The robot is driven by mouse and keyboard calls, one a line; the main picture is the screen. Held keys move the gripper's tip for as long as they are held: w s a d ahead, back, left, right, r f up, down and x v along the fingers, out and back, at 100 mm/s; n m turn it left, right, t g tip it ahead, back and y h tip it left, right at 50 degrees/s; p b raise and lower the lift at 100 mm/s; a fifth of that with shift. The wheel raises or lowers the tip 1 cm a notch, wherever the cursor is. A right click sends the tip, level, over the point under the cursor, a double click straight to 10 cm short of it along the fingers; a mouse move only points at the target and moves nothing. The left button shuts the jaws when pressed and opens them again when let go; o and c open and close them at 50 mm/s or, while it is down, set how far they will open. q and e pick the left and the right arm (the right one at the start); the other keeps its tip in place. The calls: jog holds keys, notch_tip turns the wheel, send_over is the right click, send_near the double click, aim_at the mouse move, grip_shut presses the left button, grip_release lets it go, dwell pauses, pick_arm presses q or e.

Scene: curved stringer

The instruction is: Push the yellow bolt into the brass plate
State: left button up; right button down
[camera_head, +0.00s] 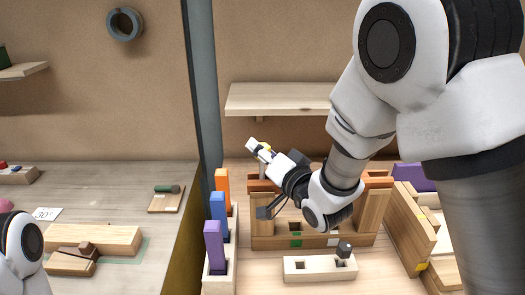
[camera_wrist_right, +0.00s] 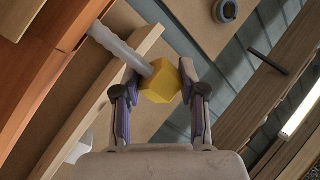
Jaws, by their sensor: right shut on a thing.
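My right gripper (camera_wrist_right: 160,80) is shut on the yellow bolt (camera_wrist_right: 160,83), with a finger on each side of its yellow block-like head. The bolt's grey shank (camera_wrist_right: 118,45) points to the upper left in the right wrist view, near orange-brown wood. I cannot pick out the brass plate; my right arm hides part of the frame. My left gripper is out of view.
A rack with purple (camera_head: 213,245), blue and orange blocks stands left of the frame. A pale block (camera_head: 305,268) with a dark-headed peg lies in front. A shelf (camera_head: 285,98) hangs behind. A grey post (camera_head: 200,90) stands to the left.

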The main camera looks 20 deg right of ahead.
aim_at(262, 168)
jog(key=shift+f+b, duration=1.75)
jog(key=shift+f, duration=0.35)
jog(key=c, duration=0.6)
grip_release()
jog(key=shift+s+a, duration=0.15)
